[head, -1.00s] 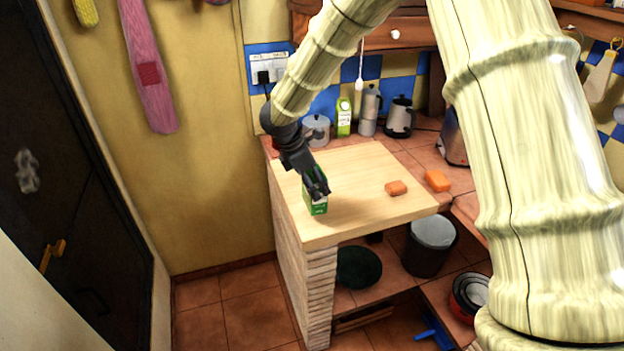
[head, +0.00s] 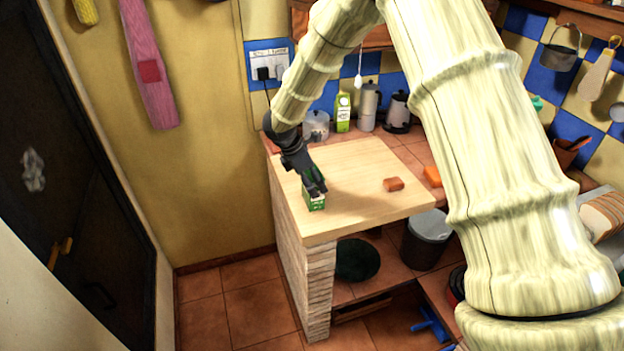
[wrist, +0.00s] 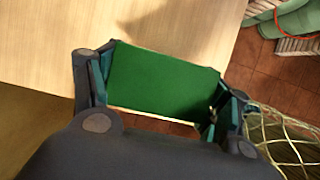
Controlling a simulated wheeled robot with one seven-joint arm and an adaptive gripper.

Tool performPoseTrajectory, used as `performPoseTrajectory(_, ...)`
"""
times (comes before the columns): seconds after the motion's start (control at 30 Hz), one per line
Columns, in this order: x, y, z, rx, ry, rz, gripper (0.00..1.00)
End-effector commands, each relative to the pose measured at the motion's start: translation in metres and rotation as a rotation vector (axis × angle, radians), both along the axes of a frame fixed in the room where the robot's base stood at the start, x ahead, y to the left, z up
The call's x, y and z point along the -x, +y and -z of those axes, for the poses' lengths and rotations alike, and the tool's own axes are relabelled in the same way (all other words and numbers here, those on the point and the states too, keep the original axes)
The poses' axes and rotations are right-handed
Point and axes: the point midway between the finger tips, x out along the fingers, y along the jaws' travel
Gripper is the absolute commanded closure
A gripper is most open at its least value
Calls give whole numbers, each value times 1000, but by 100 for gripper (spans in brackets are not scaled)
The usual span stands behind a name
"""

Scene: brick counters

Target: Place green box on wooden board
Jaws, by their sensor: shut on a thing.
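The green box (head: 315,202) is at the front left of the wooden board (head: 365,200), below my gripper (head: 316,190). In the wrist view the green box (wrist: 163,84) fills the space between the two fingers of my gripper (wrist: 165,95), which is shut on it. The pale wooden board also shows in the wrist view (wrist: 45,40). The box is over the board or touching it; I cannot tell whether its base rests on the wood. My gripper hides part of the box in the head view.
A pot (head: 316,125), a green carton (head: 343,111), a moka pot (head: 369,106) and a kettle (head: 398,112) stand behind. The board's middle is clear.

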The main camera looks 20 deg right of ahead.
Motion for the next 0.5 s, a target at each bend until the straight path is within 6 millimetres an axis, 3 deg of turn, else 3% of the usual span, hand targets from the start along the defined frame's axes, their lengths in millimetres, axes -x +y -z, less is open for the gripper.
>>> performPoseTrajectory(0.13,0,0,4,0,0,0,49)
performPoseTrajectory(0.17,0,0,2,0,0,0,19)
performPoseTrajectory(0.27,0,0,2,0,0,0,3)
performPoseTrajectory(0.5,0,0,2,0,0,0,3)
